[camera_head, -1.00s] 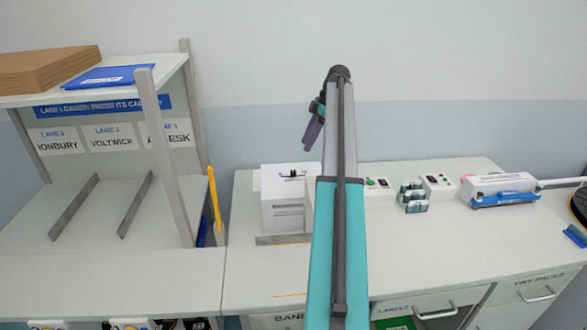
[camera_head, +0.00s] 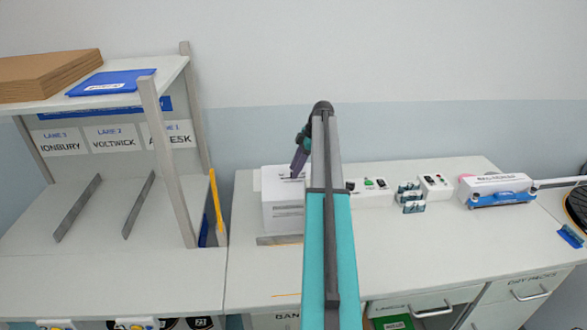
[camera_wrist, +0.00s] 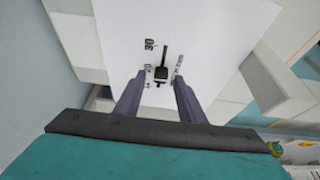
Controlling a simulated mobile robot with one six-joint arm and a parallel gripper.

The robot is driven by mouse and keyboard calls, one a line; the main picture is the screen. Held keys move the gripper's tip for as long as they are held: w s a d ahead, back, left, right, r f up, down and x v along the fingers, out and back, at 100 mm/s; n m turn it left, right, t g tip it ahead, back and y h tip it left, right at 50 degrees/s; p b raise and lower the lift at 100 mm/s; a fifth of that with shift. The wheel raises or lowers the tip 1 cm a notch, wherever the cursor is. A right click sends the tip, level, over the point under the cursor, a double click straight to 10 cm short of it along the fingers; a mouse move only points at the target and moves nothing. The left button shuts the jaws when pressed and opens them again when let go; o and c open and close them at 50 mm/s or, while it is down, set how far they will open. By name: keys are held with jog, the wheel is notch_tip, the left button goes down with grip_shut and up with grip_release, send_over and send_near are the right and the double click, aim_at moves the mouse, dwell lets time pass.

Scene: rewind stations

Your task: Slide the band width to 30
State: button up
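The band width slider is a small black knob (camera_wrist: 160,74) in a dark slot on the white top of a box (camera_wrist: 215,30). In the wrist view a "30" mark shows beside the slot, above other numbers too small to read surely. The knob is nearer the lower end of the slot, away from the 30. My gripper (camera_wrist: 156,96) is open, with one finger on each side of the slot, the knob between and a little beyond the tips. I cannot tell whether they touch it. In the head view my gripper (camera_head: 298,166) is over the white box (camera_head: 283,208).
A white panel with buttons (camera_head: 372,188), small blue-grey holders (camera_head: 410,197) and a white-and-blue unit (camera_head: 498,189) stand to the right. The lane shelf's post (camera_head: 166,165) and a yellow upright (camera_head: 216,206) stand left. The counter front (camera_head: 420,250) is clear.

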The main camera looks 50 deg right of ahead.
jog(key=shift+w+a+f, duration=0.1)
jog(key=shift+a+f, duration=0.05)
jog(key=shift+f, duration=0.3)
jog(key=shift+c, duration=0.4)
grip_shut()
